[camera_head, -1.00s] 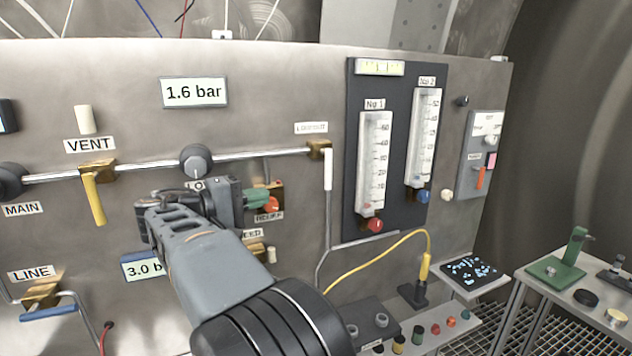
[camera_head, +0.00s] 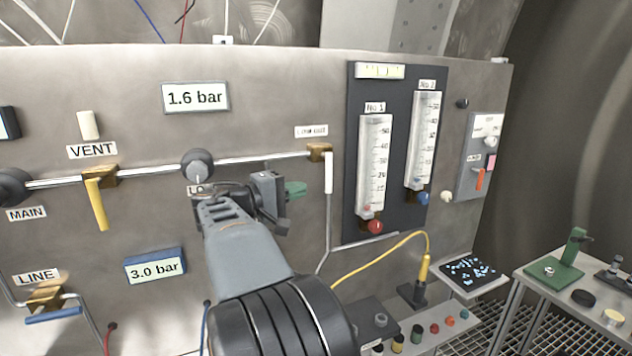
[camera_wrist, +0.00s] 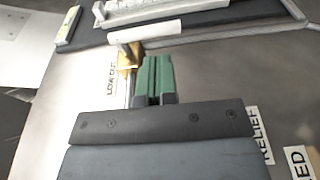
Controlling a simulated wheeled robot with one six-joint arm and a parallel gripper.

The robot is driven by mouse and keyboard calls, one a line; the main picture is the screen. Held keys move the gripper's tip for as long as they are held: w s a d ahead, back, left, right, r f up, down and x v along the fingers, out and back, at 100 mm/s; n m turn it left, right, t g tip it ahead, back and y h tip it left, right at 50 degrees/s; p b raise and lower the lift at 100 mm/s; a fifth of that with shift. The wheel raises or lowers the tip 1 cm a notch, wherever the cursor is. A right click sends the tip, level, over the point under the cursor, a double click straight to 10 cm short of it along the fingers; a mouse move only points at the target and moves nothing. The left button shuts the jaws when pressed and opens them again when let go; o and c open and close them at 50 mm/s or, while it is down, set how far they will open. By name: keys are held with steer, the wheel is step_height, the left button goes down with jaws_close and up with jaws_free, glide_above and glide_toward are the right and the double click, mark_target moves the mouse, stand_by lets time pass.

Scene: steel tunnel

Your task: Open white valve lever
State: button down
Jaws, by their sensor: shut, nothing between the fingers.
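The white valve lever (camera_head: 328,172) hangs straight down from its brass valve body (camera_head: 319,151), at the right end of the horizontal pipe, under a small label. My gripper (camera_head: 297,188) is just left of the lever in the head view, with its green fingers pointing right. The fingers are shut with nothing between them. In the wrist view the green fingertips (camera_wrist: 154,65) lie close below the white lever (camera_wrist: 149,31) and beside the brass body (camera_wrist: 128,58). I cannot tell whether they touch it.
A black panel (camera_head: 395,215) with two flow meters stands right of the lever. A yellow lever (camera_head: 97,204) under VENT and a round knob (camera_head: 196,164) are to the left. A yellow cable (camera_head: 385,247) and a bench with small parts are lower right.

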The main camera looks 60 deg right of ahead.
mark_target(326, 184)
steer(key=shift+p+x, duration=0.7)
steer(key=shift+x, duration=2)
steer(key=shift+f, duration=0.1)
steer(key=shift+s+d+f+b, duration=0.1)
steer(key=shift+f+b, duration=0.05)
steer(key=shift+b, duration=0.85)
